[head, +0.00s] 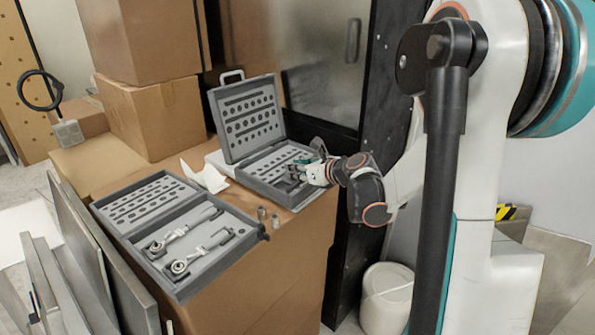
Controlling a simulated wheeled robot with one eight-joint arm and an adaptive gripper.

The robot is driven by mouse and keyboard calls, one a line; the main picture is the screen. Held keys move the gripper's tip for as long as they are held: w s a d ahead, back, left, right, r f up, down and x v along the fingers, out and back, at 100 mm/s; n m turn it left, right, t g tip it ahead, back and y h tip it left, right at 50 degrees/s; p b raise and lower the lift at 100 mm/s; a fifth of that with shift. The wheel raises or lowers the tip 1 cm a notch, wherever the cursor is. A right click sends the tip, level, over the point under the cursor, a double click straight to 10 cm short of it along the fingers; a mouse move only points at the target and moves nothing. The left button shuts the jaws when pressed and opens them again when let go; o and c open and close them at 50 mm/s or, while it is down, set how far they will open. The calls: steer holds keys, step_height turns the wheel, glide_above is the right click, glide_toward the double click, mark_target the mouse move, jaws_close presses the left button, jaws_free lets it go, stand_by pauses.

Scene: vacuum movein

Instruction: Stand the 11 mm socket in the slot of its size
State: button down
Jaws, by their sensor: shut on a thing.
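My gripper (300,170) is over the right part of the base of an open grey socket case (262,178) at the back of the brown box top. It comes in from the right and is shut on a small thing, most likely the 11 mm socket. The fingers hide that thing, and I cannot tell whether it touches the case. The case's raised lid (245,118) and its base show rows of dark slots. Size marks are too small to read.
A second open grey case (190,279) with two ratchets lies in front. Two small metal sockets (262,213) stand between it and the box's right edge. Stacked cartons (155,115) stand behind; a white bucket (386,297) is below right.

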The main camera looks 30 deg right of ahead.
steer(key=shift+f+b, duration=0.2)
steer(key=shift+b, duration=0.1)
steer(key=c, duration=1.5)
jaws_free()
steer(key=shift+o, duration=0.2)
steer(key=shift+r+p, duration=0.2)
steer(key=shift+p, duration=0.1)
steer(key=shift+s+d+r, duration=0.15)
steer(key=shift+s+r, duration=0.05)
steer(key=shift+s, duration=0.1)
steer(key=p+v, duration=0.3)
steer(key=v, duration=0.8)
steer(key=shift+s+r, duration=0.1)
